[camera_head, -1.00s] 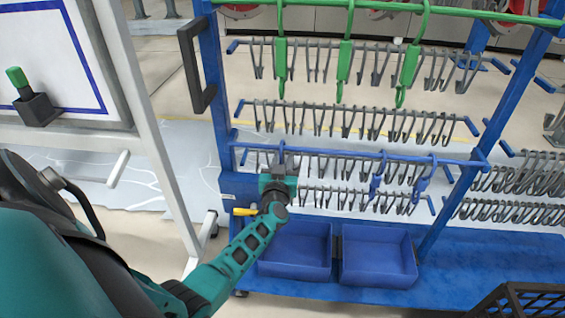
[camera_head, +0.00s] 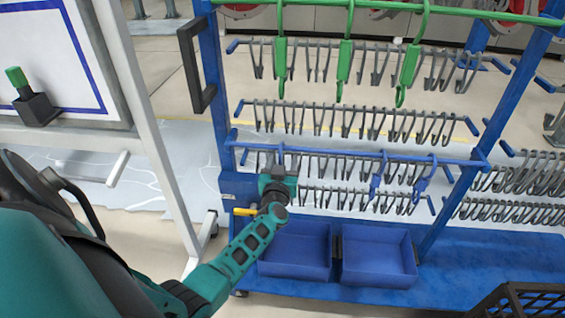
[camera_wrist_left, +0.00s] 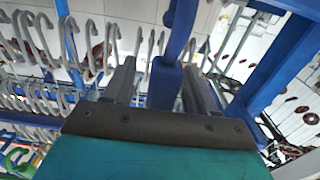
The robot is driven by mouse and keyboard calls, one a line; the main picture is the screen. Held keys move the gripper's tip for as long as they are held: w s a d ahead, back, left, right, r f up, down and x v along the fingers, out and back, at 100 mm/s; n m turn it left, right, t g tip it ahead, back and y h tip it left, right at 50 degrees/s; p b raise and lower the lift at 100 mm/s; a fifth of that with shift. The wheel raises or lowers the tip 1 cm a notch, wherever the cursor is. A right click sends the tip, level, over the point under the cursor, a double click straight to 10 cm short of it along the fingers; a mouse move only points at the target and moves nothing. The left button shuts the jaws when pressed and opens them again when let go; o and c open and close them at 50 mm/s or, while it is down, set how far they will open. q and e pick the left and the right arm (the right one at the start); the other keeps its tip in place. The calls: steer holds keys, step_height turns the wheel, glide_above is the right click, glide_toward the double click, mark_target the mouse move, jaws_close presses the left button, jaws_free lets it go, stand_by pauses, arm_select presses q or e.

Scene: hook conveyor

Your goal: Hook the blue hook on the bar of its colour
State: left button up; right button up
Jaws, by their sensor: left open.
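The blue bar (camera_head: 335,153) runs across the rack at mid height. A blue hook (camera_head: 281,149) is at the bar's left part, its top over the bar and its lower part hidden by my gripper. My left gripper (camera_head: 278,168) is just below the bar and open. In the left wrist view, the blue hook's body (camera_wrist_left: 165,85) stands between the two open fingers of my left gripper (camera_wrist_left: 162,88), with a gap visible on each side. Two more blue hooks (camera_head: 377,178) (camera_head: 424,178) hang on the bar further right. My right gripper is not in view.
A green bar (camera_head: 460,12) above carries several green hooks (camera_head: 345,62). Rows of grey hooks (camera_head: 350,120) fill the rack behind. Two blue bins (camera_head: 375,282) sit below. A whiteboard frame (camera_head: 150,150) stands at left. A black crate (camera_head: 510,300) is at the lower right.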

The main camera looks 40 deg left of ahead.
arm_select(q)
steer(key=p+v, duration=0.4)
steer(key=v, duration=0.9)
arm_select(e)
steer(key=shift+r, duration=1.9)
arm_select(q)
steer(key=s+d+r+m+h+p, duration=0.3)
steer(key=d+r+m+h+p, duration=0.35)
steer(key=d+h, duration=0.3)
steer(key=s+d+r+m+g+h+p, duration=0.2)
steer(key=s+d+g+p, duration=0.2)
steer(key=s+d, duration=0.3)
steer(key=s+p, duration=0.1)
steer(key=s, duration=0.2)
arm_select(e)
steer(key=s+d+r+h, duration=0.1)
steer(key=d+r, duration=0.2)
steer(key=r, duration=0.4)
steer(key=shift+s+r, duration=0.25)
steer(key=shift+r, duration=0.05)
arm_select(q)
steer(key=shift+d+m, duration=0.1)
steer(key=shift+m, duration=0.15)
